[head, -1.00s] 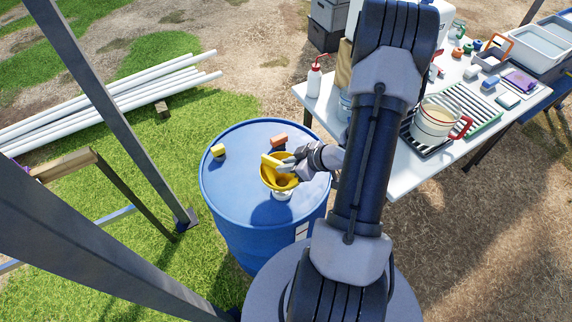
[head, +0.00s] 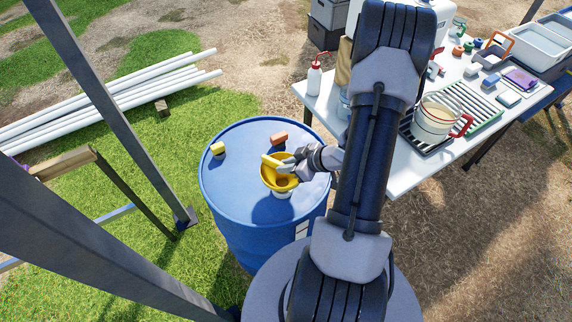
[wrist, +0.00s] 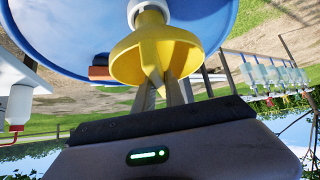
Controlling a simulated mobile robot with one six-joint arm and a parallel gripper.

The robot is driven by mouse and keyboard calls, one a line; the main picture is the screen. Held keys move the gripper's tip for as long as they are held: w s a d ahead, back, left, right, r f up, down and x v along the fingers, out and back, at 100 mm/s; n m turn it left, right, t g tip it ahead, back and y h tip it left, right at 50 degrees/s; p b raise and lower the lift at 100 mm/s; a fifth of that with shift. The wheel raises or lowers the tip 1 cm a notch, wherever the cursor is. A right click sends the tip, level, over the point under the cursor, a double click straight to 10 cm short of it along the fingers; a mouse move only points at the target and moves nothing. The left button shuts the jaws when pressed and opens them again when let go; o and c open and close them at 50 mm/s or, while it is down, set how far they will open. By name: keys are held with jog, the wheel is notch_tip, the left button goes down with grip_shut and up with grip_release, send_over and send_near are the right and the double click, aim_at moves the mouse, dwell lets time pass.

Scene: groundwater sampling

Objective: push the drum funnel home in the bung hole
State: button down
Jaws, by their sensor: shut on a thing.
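The yellow drum funnel (head: 268,176) is over the top of the blue drum (head: 232,180), upright or nearly so, toward the near side of the lid. My gripper (head: 289,165) is shut on the funnel at its bowl, coming in from the right. The wrist view shows the funnel (wrist: 157,52) between my fingers (wrist: 162,92), with its narrow end meeting a white part (wrist: 148,8) at the drum lid. The white part also shows under the funnel in the head view (head: 283,195). The bung hole is hidden, so I cannot tell how deep the funnel sits.
A yellow block (head: 218,150) and a reddish block (head: 279,138) lie on the drum lid. A white table (head: 400,180) with a pot (head: 437,118) and a red-topped bottle (head: 314,80) stands to the right. Grey posts (head: 110,110) and white pipes (head: 110,100) are at the left.

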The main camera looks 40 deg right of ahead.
jog(key=shift+f+b, duration=0.55)
jog(key=shift+f, duration=0.3)
jog(key=c, duration=1.3)
grip_release()
jog(key=p+v, duration=0.6)
jog(key=v, duration=1.1)
jog(key=shift+s+r, duration=0.1)
jog(key=shift+s, duration=0.05)
